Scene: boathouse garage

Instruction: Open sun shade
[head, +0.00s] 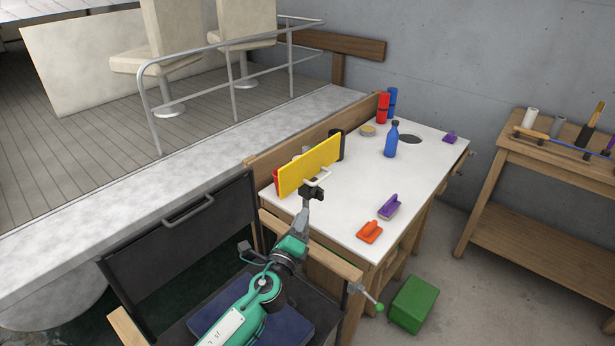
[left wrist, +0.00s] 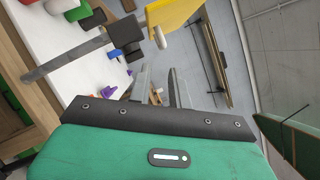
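A flat yellow panel (head: 309,164) with a pale handle (head: 320,179) stands tilted above the left side of the white-topped bench in the head view. It is the likeliest sun shade, though I cannot be sure. In the left wrist view the yellow panel (left wrist: 178,13) and its handle (left wrist: 160,38) lie beyond the fingers. My left gripper (head: 304,212) is just below and in front of the panel. Its fingers (left wrist: 162,86) are apart with nothing visible between them. A dark block (left wrist: 125,32) shows near the panel; I cannot tell whether the gripper touches it. My right gripper is out of view.
The white bench top (head: 345,192) holds a blue bottle (head: 391,140), an orange brush (head: 369,232) and a purple brush (head: 389,207). A black panel with a handle (head: 188,212) stands left of my arm. A green box (head: 413,304) is on the floor. A wooden shelf (head: 545,210) stands right.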

